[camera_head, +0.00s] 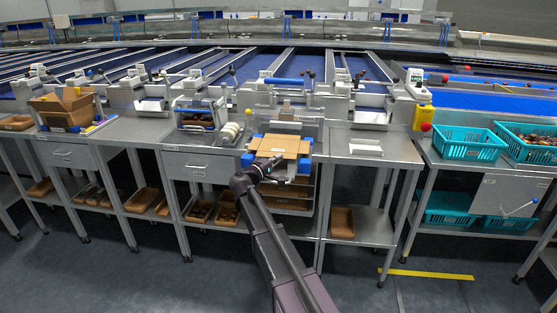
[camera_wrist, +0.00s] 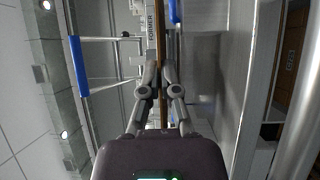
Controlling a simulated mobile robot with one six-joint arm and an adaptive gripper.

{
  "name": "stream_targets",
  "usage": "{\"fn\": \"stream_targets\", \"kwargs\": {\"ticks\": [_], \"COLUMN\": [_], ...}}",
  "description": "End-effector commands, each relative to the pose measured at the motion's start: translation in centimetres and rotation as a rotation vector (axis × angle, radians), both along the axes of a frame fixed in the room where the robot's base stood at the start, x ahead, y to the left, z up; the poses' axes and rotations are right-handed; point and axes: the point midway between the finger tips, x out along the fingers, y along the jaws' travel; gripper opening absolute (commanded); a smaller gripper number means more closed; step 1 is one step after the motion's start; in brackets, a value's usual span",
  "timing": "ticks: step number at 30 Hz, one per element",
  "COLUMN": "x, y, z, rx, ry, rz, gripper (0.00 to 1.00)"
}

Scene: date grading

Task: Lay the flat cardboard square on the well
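The flat cardboard square (camera_head: 280,146) is a tan sheet at the front of the middle station, lying level or nearly so. In the wrist view it shows edge-on as a thin brown strip (camera_wrist: 161,32). My gripper (camera_head: 270,161) is at its front edge, and in the wrist view my gripper's fingers (camera_wrist: 161,72) close on the strip from both sides. The well is not clearly visible; the sheet hides what is beneath it, so I cannot tell whether it touches. A label reading FORMER (camera_wrist: 151,35) shows beside the strip.
A blue handle bar (camera_head: 285,81) spans above the station. Blue parts flank the sheet closely. An open carton (camera_head: 64,107) stands left, teal crates (camera_head: 469,144) stand right, and a steel side table (camera_head: 372,146) adjoins the station. Dark floor in front is free.

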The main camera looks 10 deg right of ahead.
Motion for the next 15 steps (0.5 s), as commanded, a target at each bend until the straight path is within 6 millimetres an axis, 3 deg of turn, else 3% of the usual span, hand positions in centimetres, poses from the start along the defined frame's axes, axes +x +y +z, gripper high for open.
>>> {"fn": "stream_targets", "kwargs": {"ticks": [15], "x": [0.0], "y": [0.06], "z": [-0.48], "rx": [0.0], "ry": [0.0], "rz": [0.001], "gripper": [0.0]}}
